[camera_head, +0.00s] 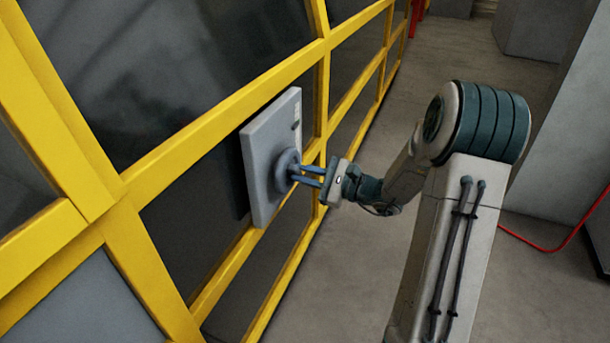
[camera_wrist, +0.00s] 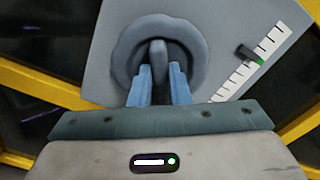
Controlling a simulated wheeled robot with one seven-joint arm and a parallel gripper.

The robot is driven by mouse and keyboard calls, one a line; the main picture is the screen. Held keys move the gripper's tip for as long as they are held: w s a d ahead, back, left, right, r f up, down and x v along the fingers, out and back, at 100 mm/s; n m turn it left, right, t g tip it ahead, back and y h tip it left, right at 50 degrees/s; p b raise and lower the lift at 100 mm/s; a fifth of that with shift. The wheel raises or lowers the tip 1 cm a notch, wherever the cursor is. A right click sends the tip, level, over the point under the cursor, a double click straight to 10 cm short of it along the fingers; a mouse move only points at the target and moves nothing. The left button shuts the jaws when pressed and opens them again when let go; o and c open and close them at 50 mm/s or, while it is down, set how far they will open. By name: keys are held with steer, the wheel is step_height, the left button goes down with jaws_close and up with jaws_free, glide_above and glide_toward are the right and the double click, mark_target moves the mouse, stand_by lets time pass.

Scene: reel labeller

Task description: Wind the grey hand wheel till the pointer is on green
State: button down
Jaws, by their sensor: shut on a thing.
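The grey hand wheel (camera_head: 283,178) is mounted on a grey plate (camera_head: 262,135) fixed to the yellow-framed wall. In the wrist view the wheel (camera_wrist: 123,58) is a thick ring with a grey handle (camera_wrist: 159,56) standing out towards me. My gripper (camera_head: 296,174) has its blue fingers (camera_wrist: 160,83) on either side of that handle and is shut on it. In the wrist view a dark pointer (camera_wrist: 246,52) lies by a white scale (camera_wrist: 272,42) with black ticks. A small green mark (camera_wrist: 261,61) shows at the pointer's end; I cannot tell whether they line up exactly.
Yellow frame bars (camera_head: 160,178) with dark panels run along the left. The grey floor (camera_head: 335,275) is open beneath my arm. A red cable (camera_head: 540,247) lies on the floor at the right, near a large grey cabinet (camera_head: 560,140).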

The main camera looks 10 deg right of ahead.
steer(key=c, duration=1.4)
jaws_free()
steer(key=shift+o, duration=0.2)
steer(key=shift+s+d, duration=0.1)
steer(key=shift+d, duration=0.05)
steer(key=p+v, duration=0.1)
steer(key=v, duration=1.2)
steer(key=shift+s+d, duration=0.25)
